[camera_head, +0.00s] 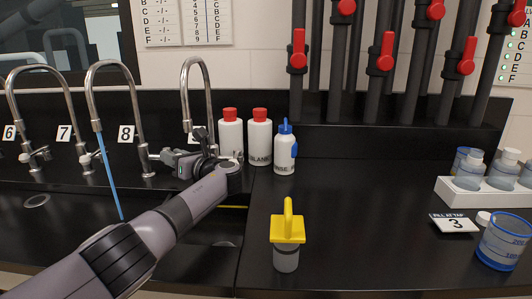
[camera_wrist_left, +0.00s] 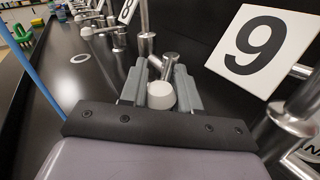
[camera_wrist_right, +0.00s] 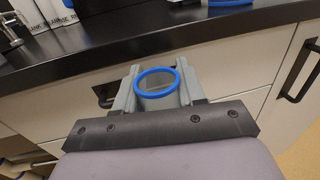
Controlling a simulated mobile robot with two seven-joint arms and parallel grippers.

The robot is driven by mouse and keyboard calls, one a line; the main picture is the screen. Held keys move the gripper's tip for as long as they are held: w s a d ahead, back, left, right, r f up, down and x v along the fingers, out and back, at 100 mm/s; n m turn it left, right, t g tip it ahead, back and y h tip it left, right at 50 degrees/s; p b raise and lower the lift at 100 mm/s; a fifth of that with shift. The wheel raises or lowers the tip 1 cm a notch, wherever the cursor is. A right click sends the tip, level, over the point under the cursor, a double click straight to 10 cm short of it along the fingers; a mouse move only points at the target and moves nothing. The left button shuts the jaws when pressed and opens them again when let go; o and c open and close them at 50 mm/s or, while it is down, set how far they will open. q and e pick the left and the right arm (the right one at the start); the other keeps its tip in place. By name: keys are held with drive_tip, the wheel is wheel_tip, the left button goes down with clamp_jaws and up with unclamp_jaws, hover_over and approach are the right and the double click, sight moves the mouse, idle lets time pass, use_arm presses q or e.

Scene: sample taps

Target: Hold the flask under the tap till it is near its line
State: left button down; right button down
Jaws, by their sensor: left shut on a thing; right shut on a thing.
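A blue stream of water (camera_head: 109,175) falls from the spout of the tap by plate 8 (camera_head: 126,133). The stream also shows in the left wrist view (camera_wrist_left: 42,60). My left gripper (camera_head: 160,157) is shut on that tap's handle, whose white knob (camera_wrist_left: 160,95) sits between the fingers. My right gripper (camera_wrist_right: 157,92) is shut on a clear, blue-rimmed flask (camera_wrist_right: 158,82). It is outside the head view, in front of the bench edge and away from the stream. The flask's line and contents cannot be made out.
Plate 9 (camera_wrist_left: 255,45) stands close beside my left gripper. White bottles (camera_head: 259,138) and a blue-topped wash bottle (camera_head: 285,149) stand behind. A yellow-topped item (camera_head: 287,230) stands mid-bench.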

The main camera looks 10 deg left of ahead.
use_arm(q)
drive_tip(key=shift+a+r, duration=0.1)
drive_tip(key=c, duration=0.8)
unclamp_jaws()
use_arm(e)
drive_tip(key=shift+r, duration=0.1)
